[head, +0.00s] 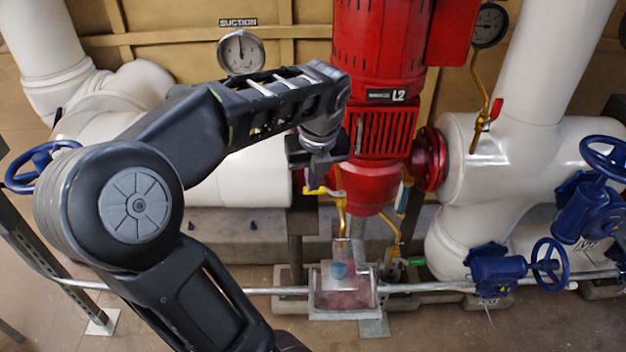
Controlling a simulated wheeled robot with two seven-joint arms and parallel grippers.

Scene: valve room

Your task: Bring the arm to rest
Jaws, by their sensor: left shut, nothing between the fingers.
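My left arm comes in from the lower left and bends over toward the middle of the head view. Its gripper (318,180) points down in front of the red pump (376,185), just above a small yellow valve lever (322,191). The gripper is shut and holds nothing. I cannot tell whether it touches the lever. My right gripper does not show.
White pipes (500,190) run on both sides of the pump. Blue handwheels (547,262) stand at the right, another (42,167) at the left. A suction gauge (241,52) is behind the arm. A drain box (343,290) sits below the pump.

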